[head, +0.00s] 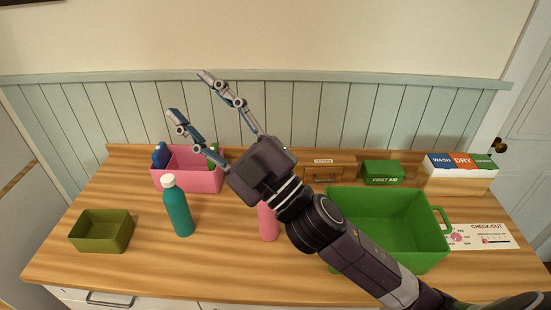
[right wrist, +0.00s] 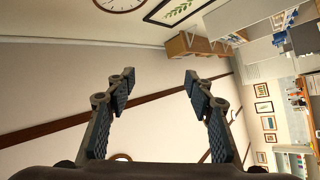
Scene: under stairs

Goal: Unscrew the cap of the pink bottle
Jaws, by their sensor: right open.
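The pink bottle (head: 268,222) stands on the wooden counter, in the middle of the head view. My right gripper and wrist hide its upper part, so its cap is not visible. My right gripper (head: 187,92) is open and empty, raised in front of the wall panelling and pointing up and to the left, away from the bottle. In the right wrist view the open fingers (right wrist: 160,85) have nothing between them; the bottle is not in that view. My left gripper is not in view.
A teal bottle (head: 178,208) with a white cap stands left of the pink bottle. An olive box (head: 101,232) is at far left, a pink bin (head: 190,178) behind. A green crate (head: 385,235) stands close on the right.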

